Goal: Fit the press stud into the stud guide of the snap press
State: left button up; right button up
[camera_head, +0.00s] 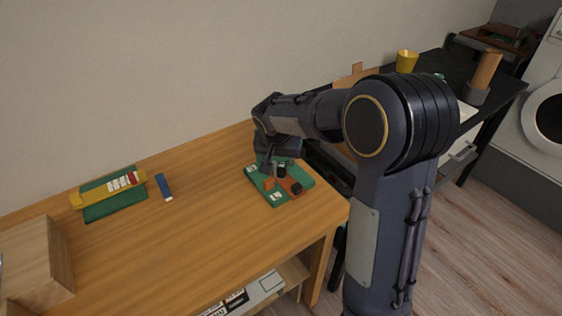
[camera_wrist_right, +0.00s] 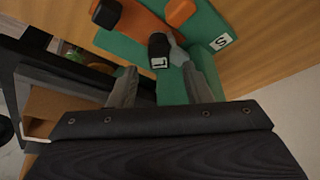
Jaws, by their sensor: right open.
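A green board (camera_head: 261,192) with white labels lies at the right end of the wooden desk. Orange parts (camera_head: 269,184) and a black knob (camera_head: 296,188) stand on it; I take them for the snap press. In the right wrist view an orange piece (camera_wrist_right: 180,12) and a black round end (camera_wrist_right: 106,13) show at the top. My right gripper (camera_head: 268,165) is low over the board's far side. Its fingers (camera_wrist_right: 151,66) are apart, with a small black labelled piece (camera_wrist_right: 159,52) just ahead between them, not gripped. I cannot tell the press stud or stud guide apart. My left gripper is out of view.
A yellow and green item (camera_head: 108,192) and a blue block (camera_head: 164,187) lie at the desk's left; a wooden box (camera_head: 38,262) stands at the near left. The desk's middle is clear. A black table (camera_head: 432,68) with a yellow cup (camera_head: 406,61) stands right.

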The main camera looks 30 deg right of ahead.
jog(key=v, duration=0.8)
jog(key=s+a+f+n+t+y, duration=0.1)
jog(key=s+a+n+y, duration=0.2)
jog(key=s, duration=1)
jog(key=s+a+f+n+t+y, duration=0.1)
jog(key=s+a+n+y, duration=0.2)
jog(key=s, duration=0.9)
jog(key=a, duration=0.2)
jog(key=shift+s+a+f+y+p, duration=0.25)
jog(key=shift+s+a+y+p, duration=0.05)
jog(key=shift+s+a+p, duration=0.1)
notch_tip(320, 180, up, 7)
jog(key=p, duration=0.7)
jog(key=shift+r, duration=0.25)
